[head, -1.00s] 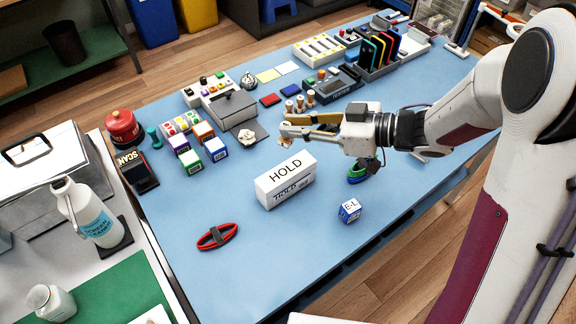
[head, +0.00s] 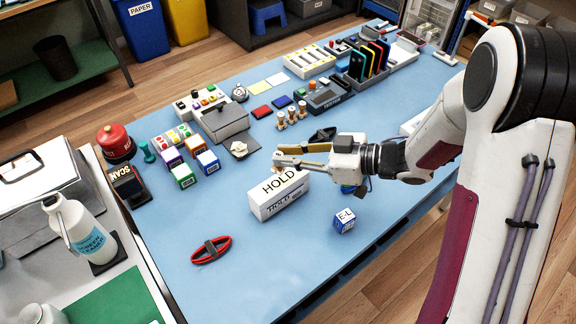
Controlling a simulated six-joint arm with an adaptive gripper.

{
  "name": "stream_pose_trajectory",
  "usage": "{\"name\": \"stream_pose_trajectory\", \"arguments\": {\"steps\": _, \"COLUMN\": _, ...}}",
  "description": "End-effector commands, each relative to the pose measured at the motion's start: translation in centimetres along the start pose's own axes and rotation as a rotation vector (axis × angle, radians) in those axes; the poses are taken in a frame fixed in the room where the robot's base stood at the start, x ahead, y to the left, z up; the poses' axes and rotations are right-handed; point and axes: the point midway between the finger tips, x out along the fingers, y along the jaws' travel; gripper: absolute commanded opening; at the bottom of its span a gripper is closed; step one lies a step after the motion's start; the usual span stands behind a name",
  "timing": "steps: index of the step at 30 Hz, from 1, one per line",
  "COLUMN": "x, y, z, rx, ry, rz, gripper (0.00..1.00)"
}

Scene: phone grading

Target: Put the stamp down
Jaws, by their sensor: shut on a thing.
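My gripper (head: 277,159) is in the middle of the table, pointing left, with its fingers shut on the stamp. Only a small tan bit of the held stamp (head: 275,168) shows at the fingertips; the rest is hidden. In the picture the fingertips are just above the far edge of the white HOLD box (head: 278,194); I cannot tell how high they are. Several stamps with wooden handles (head: 291,114) stand beyond the gripper.
An E-L cube (head: 344,220) is right of the HOLD box, and a red-and-black ring (head: 210,250) lies at front left. The blue table (head: 200,216) is clear left of the box.

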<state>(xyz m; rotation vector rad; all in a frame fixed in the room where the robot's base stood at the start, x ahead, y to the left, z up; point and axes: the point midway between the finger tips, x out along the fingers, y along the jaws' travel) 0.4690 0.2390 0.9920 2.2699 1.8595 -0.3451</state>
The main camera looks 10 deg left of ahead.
Motion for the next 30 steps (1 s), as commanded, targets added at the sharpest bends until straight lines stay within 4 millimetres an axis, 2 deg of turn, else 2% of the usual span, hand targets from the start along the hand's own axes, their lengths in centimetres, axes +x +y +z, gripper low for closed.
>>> {"name": "stream_pose_trajectory", "arguments": {"steps": 5, "x": 0.1, "y": 0.0, "z": 0.4, "rx": 0.002, "ry": 0.000, "rz": -0.001, "gripper": 0.02}}
{"name": "stream_pose_trajectory", "arguments": {"steps": 18, "x": 1.2, "y": 0.0, "z": 3.8, "rx": 0.002, "ry": 0.000, "rz": 0.000, "gripper": 0.02}}
{"name": "stream_pose_trajectory", "arguments": {"steps": 30, "x": 1.2, "y": 0.0, "z": 4.0, "rx": 0.000, "ry": 0.000, "rz": 0.000, "gripper": 0.02}}
